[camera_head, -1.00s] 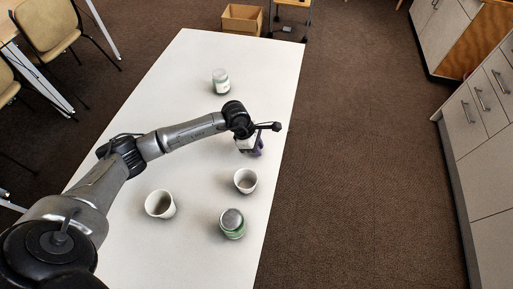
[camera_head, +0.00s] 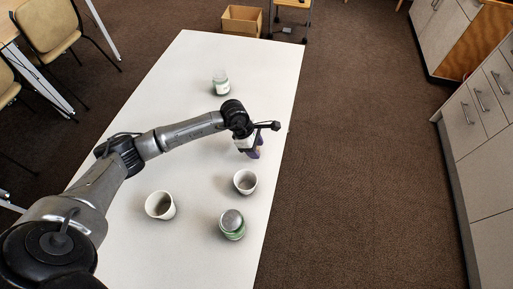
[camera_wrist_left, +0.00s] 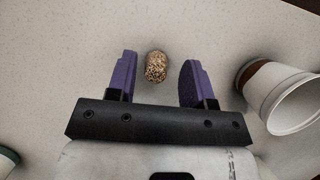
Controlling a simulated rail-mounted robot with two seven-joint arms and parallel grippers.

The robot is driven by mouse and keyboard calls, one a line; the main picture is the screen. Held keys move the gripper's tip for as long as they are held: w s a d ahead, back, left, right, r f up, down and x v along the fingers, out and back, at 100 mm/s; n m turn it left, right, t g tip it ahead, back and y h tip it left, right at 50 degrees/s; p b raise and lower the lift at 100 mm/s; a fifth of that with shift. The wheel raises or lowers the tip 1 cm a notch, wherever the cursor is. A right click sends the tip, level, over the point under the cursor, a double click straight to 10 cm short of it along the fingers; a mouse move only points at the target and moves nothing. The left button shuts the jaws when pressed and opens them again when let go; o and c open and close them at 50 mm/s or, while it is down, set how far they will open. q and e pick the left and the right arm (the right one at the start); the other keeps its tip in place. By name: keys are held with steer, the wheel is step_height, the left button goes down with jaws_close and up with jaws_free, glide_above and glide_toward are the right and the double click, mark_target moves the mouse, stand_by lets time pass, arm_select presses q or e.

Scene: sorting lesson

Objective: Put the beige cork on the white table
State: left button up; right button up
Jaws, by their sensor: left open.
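The beige cork (camera_wrist_left: 156,67) is speckled brown and shows in the left wrist view against the white table (camera_head: 180,95). It appears between the two purple fingers of my left gripper (camera_head: 254,153), with a gap on each side. My left gripper is open and points down over the table near its right edge. The cork is hidden behind my gripper in the head view. I cannot tell how high the fingertips are above the table. My right gripper is not in view.
A white cup (camera_head: 245,181) stands close to my left gripper, and another white cup (camera_head: 160,205) is farther left. A green-and-white jar (camera_head: 232,225) is at the front and a similar jar (camera_head: 220,83) at the back. The table's far end is clear.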

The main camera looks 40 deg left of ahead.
arm_select(q)
steer(key=p+v, duration=0.2)
steer(key=v, duration=0.9)
